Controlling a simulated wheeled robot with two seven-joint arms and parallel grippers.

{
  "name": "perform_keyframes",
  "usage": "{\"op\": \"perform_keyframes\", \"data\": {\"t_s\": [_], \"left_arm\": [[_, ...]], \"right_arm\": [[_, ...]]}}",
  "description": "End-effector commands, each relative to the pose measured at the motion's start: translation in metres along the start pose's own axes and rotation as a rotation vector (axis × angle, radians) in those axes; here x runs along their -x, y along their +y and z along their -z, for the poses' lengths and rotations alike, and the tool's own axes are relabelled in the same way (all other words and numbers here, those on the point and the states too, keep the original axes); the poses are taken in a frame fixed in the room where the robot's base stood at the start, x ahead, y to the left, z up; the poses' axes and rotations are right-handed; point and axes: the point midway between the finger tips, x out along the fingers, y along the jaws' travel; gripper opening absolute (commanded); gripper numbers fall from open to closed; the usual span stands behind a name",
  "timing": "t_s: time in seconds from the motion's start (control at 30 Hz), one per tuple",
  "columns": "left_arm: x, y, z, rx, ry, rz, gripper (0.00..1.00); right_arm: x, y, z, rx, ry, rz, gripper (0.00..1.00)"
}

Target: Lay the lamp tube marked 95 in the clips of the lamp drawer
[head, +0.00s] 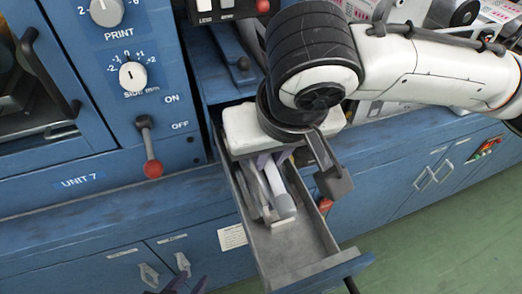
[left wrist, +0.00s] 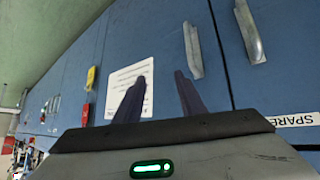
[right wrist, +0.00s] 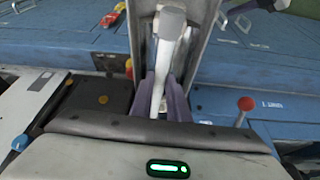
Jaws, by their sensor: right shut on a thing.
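The lamp drawer (head: 300,248) is pulled open from the blue cabinet. My right gripper (head: 272,162) is over the drawer, shut on a white lamp tube (head: 280,197). The tube points along the drawer's length, low between its walls. In the right wrist view the purple fingers (right wrist: 164,98) close on the tube (right wrist: 170,30). I cannot read a mark on it. Pale clip-like parts (head: 257,200) show beside the tube; I cannot tell whether the tube touches them. My left gripper (left wrist: 160,95) is open and empty, facing the lower cabinet doors; its fingertips (head: 186,286) show at the head view's bottom edge.
A lever with a red knob (head: 152,168) stands left of the drawer. Door handles (head: 150,275) are below it, near my left gripper. The drawer's front end is bare. Green floor (head: 430,250) is clear at the right.

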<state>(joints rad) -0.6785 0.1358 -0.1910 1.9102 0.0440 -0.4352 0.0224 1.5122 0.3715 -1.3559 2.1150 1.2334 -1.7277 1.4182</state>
Motion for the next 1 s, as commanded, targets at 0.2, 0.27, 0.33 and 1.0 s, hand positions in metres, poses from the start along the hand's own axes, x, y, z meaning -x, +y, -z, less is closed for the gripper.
{"op": "perform_keyframes", "data": {"t_s": [0.2, 0.27, 0.33, 1.0], "left_arm": [[0.003, 0.001, 0.001, 0.000, -0.003, 0.000, 0.37], [0.004, 0.001, 0.001, 0.001, -0.005, 0.000, 0.37], [0.004, 0.001, -0.001, 0.001, -0.007, 0.000, 0.37], [-0.019, 0.000, -0.026, -0.002, -0.012, -0.002, 0.37]], "right_arm": [[-0.006, -0.008, 0.015, 0.027, 0.003, 0.070, 0.00], [-0.007, -0.007, 0.017, 0.030, 0.006, 0.076, 0.00], [-0.009, -0.006, 0.018, 0.032, 0.007, 0.080, 0.00], [-0.047, -0.006, 0.003, 0.032, 0.006, 0.080, 0.00]]}}
